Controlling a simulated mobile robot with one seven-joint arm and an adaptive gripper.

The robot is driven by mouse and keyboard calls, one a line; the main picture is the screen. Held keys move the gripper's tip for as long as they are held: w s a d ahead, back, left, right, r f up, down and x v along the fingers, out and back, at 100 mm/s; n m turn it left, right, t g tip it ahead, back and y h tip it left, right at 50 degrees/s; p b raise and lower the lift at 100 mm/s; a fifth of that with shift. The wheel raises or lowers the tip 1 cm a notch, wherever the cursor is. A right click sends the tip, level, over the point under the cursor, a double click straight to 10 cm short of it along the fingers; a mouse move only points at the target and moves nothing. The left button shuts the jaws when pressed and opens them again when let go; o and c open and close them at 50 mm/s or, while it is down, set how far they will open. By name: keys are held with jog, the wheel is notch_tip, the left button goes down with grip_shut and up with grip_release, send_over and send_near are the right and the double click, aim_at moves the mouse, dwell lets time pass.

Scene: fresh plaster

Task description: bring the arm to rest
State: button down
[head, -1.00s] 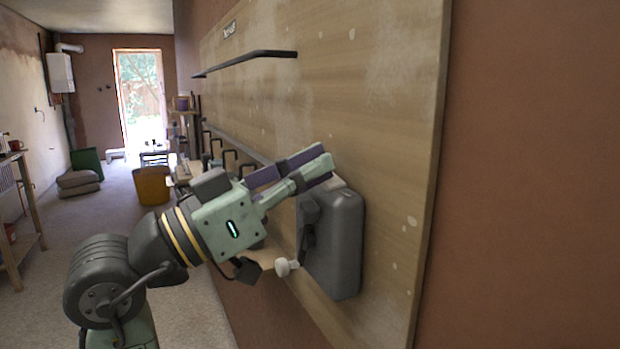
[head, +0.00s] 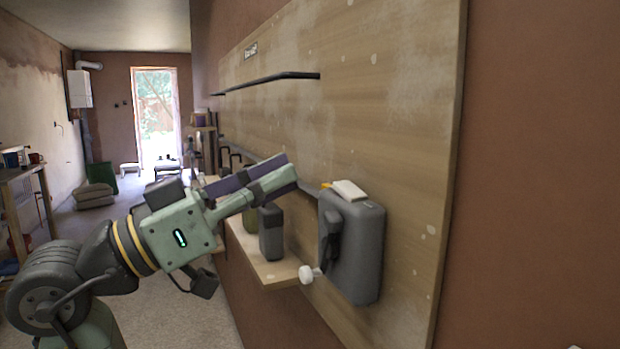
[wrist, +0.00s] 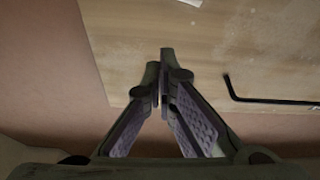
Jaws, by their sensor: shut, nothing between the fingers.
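My gripper (head: 285,172) reaches to the right in the head view, its purple-padded fingers together and empty. It is in front of the wooden wall panel (head: 390,130), up and to the left of a grey case (head: 362,255) mounted there. In the wrist view my gripper (wrist: 160,75) shows its two fingers meeting at the tips, with the panel (wrist: 220,60) behind them. I cannot tell the gap between the fingertips and the panel.
A small wooden shelf (head: 275,272) holds a dark grey container (head: 271,235). A white knob (head: 307,275) is at the shelf's right end. A long black bar (head: 270,82) runs along the panel above. Open floor (head: 140,215) lies to the left.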

jog(key=shift+s+a+f, duration=0.25)
jog(key=shift+a, duration=0.35)
